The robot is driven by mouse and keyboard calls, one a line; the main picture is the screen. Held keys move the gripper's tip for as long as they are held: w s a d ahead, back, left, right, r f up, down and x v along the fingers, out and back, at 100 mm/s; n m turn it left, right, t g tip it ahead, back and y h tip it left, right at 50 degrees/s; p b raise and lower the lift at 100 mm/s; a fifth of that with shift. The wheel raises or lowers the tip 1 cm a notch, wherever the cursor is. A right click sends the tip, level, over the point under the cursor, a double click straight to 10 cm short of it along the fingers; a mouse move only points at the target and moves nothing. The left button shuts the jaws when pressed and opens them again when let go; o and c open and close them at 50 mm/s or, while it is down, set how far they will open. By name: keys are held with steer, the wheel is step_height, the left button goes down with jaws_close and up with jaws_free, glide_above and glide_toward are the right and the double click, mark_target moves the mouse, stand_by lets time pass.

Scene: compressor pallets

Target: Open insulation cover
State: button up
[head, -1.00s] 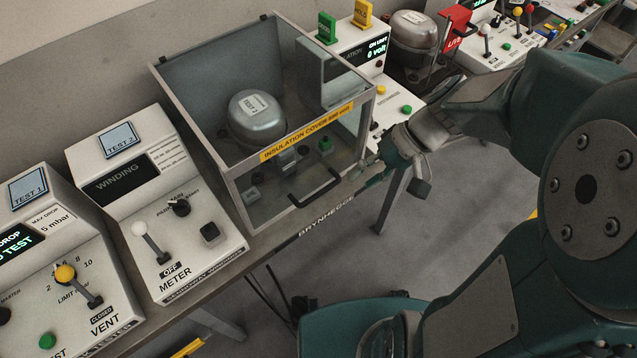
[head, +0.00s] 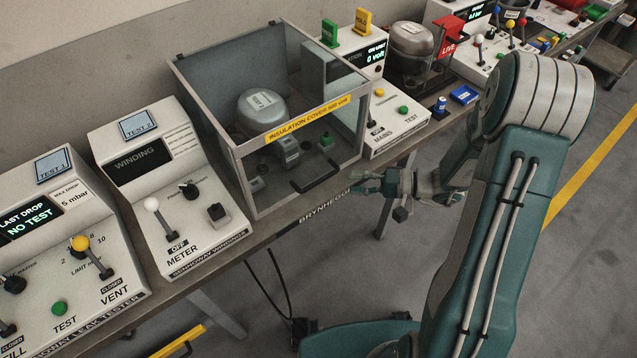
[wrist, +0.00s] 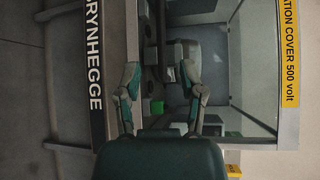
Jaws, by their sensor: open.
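The insulation cover (head: 237,150) is a grey-framed box with clear panels and a yellow label strip (head: 308,120). A dark handle (head: 316,176) sits low on its front. Inside stands a grey compressor (head: 262,108), also visible in the wrist view (wrist: 190,55). My gripper (head: 364,183) is open and empty, just right of the handle at the bench's front edge. In the wrist view my gripper's fingers (wrist: 163,92) are spread in front of the cover's clear front, with the label (wrist: 289,52) at right. I cannot tell whether a finger touches the handle.
A winding meter console (head: 165,185) stands left of the cover, with a leak tester (head: 65,240) beyond it. A console with a green button (head: 402,110) stands to the right. A small blue can (head: 439,107) is near the bench edge. Open floor lies in front.

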mark_target(318, 183)
steer(key=x, duration=0.9)
steer(key=shift+s+a, duration=0.1)
jaws_close()
